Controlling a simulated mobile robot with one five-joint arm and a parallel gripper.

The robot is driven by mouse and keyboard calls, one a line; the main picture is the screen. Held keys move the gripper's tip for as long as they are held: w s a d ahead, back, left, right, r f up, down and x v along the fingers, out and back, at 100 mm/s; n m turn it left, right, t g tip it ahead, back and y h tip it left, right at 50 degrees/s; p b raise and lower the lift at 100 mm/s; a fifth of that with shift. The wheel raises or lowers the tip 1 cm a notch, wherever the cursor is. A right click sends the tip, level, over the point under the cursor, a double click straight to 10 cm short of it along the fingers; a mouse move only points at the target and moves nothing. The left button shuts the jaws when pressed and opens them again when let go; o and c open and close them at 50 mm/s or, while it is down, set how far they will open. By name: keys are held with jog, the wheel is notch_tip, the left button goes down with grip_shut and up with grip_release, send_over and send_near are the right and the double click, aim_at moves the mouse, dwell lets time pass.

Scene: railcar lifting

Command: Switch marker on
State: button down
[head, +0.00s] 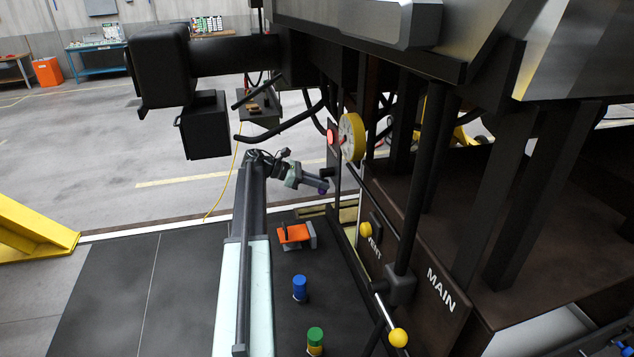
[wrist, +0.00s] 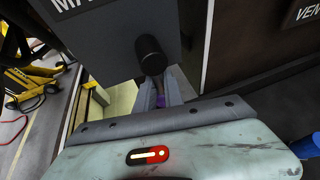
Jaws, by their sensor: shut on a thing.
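A grey panel (wrist: 110,40) carries a partly cut-off label beginning "MA" in the wrist view. A black cylindrical knob (wrist: 151,56) sticks out from its lower part. In the head view a black knob (head: 325,172) shows near the end of my arm, below a glowing red lamp (head: 331,137). My gripper (wrist: 168,88) is shut on a small purple thing (wrist: 160,101), mostly hidden between the fingers. The fingers lie just beside and below the knob in the picture; whether they touch it I cannot tell. In the head view my gripper (head: 317,184) is small.
A yellow wheel (head: 351,137) stands right of the lamp. Open floor lies left.

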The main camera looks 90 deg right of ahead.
jog(key=shift+d+r, duration=0.1)
jog(key=c, duration=1.5)
grip_release()
jog(key=shift+o, duration=0.2)
jog(key=p+v, duration=0.3)
jog(key=v, duration=0.4)
jog(key=shift+w, duration=0.35)
jog(key=shift+r, duration=0.1)
